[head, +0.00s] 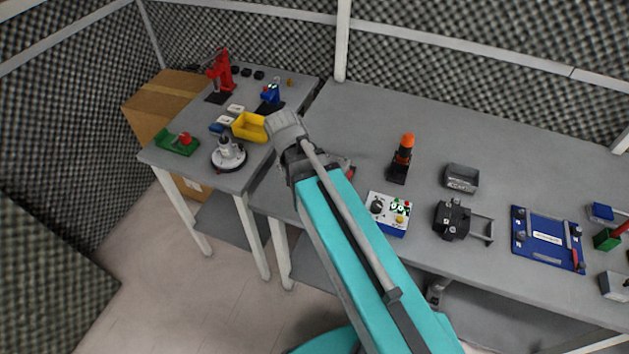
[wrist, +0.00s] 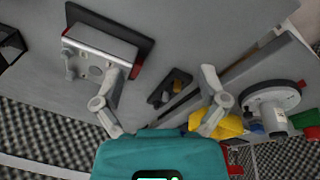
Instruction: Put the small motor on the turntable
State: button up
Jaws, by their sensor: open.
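The turntable (head: 240,161) is a pale round disc on a dark base, on the left table in the head view; it also shows at the right of the wrist view (wrist: 287,95). A grey cylindrical piece (head: 227,147) stands upright on its disc and also shows in the wrist view (wrist: 273,117); it may be the small motor, but I cannot be sure. My gripper (wrist: 166,72) is open, with nothing between its fingers. It is apart from the turntable, which lies to its right in the wrist view. The arm hides the fingers in the head view.
A silver block (wrist: 100,55) on a black base lies left of my gripper in the wrist view. A yellow bin (head: 250,127) and a green tray (head: 177,144) flank the turntable. A control box (head: 389,214) stands on the long table. A gap separates the tables.

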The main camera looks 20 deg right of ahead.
jog(key=s+d+n+g+y, duration=0.1)
jog(key=s+d, duration=0.2)
jog(key=s, duration=0.2)
jog(key=shift+s+d+f+n+y, duration=0.15)
jog(key=shift+s+d+n+y, duration=0.05)
jog(key=shift+d+n+y, duration=0.2)
dwell(0.8)
